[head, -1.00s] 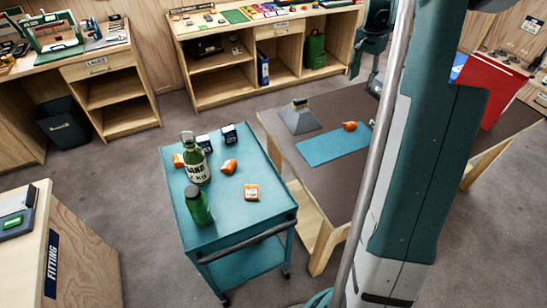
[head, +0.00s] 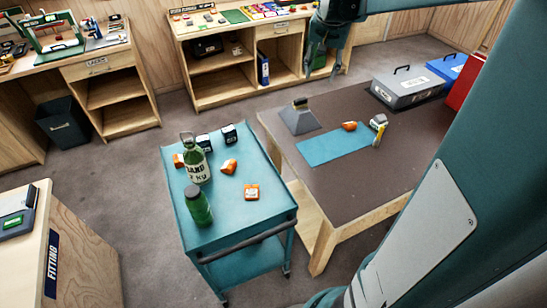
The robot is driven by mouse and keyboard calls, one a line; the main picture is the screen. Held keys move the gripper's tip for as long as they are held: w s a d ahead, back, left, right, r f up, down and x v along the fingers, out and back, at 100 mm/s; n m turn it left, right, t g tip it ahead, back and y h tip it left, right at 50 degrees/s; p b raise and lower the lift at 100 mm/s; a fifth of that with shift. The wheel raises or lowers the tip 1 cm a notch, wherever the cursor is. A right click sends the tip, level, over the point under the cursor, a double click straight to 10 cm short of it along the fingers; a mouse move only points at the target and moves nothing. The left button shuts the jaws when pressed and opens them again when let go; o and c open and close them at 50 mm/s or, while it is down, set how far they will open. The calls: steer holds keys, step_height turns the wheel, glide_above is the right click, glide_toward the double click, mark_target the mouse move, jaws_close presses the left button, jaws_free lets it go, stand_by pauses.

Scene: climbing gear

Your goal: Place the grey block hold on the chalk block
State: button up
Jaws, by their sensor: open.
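A grey wedge-shaped block (head: 299,119) with a small dark piece on top stands at the table's back left; it may be the grey block hold, but I cannot tell. A small pale grey and yellow item (head: 379,122) stands at the right end of the blue mat (head: 330,148). Two small dark boxes with white labels (head: 229,133) (head: 204,143) sit on the teal cart; I cannot tell whether either is the chalk block. My gripper (head: 321,66) is open and empty, fingers down, high at the top of the view, apart from all these.
The teal cart (head: 232,215) also bears a green bottle (head: 196,165), a smaller green bottle (head: 198,207) and orange pieces (head: 252,192). An orange piece (head: 349,126) lies on the mat. A grey case (head: 408,90) and blue box (head: 448,66) stand at the back right. The table front is clear.

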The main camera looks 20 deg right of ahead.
steer(key=s+a+f+n+t, duration=0.2)
steer(key=s+a+n, duration=0.2)
steer(key=s+a, duration=0.8)
steer(key=s+a+f+n+t+y, duration=0.1)
steer(key=s+a+n, duration=0.4)
steer(key=s+a, duration=0.8)
steer(key=a+f+t, duration=0.1)
steer(key=a, duration=0.4)
steer(key=shift+s+f+y, duration=0.2)
steer(key=shift+s+y, duration=0.05)
steer(key=shift+y, duration=0.05)
